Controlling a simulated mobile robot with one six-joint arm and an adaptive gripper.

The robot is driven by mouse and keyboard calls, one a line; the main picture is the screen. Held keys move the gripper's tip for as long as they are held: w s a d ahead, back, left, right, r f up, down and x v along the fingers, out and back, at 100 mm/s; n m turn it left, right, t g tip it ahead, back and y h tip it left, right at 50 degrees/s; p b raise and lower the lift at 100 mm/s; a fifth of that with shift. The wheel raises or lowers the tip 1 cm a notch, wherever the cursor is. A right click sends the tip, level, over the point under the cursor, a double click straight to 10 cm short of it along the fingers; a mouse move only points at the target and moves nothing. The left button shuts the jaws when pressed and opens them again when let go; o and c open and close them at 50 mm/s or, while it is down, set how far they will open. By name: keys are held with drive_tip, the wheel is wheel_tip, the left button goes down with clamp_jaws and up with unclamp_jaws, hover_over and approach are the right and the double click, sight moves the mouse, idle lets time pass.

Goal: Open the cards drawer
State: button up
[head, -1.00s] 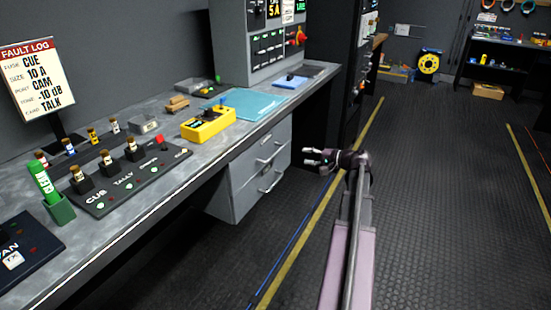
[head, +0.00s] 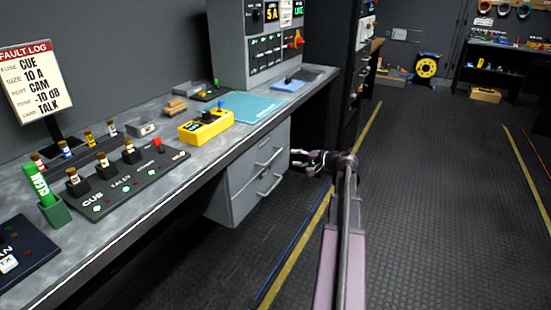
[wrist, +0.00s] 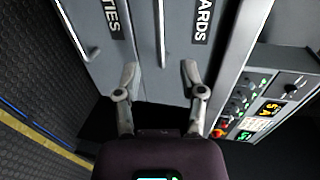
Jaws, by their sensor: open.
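The cards drawer (head: 258,160) is the upper grey drawer under the desk, with a bar handle (head: 270,157). It looks shut. In the wrist view the cards drawer (wrist: 182,72) shows a label ending "ARDS", and its handle (wrist: 161,32) lies ahead, between the lines of my two fingers. My gripper (head: 297,159) is open and empty, just right of the drawer fronts in the head view. The wrist view shows the fingers of my gripper (wrist: 160,76) spread apart, with the handle beyond their tips and no contact visible.
The lower drawer (head: 250,196), labelled "...TIES" in the wrist view, has its own handle (head: 270,186). The desk (head: 110,220) overhangs the drawers and carries a yellow box (head: 206,127) and a button panel (head: 130,183). A dark rack stands behind. The floor (head: 420,200) to the right is clear.

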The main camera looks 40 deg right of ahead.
sight(275, 156)
drive_tip(key=b+x, duration=0.1)
drive_tip(key=x, duration=0.8)
drive_tip(key=shift+w+b, duration=0.15)
drive_tip(key=shift+b, duration=0.2)
clamp_jaws()
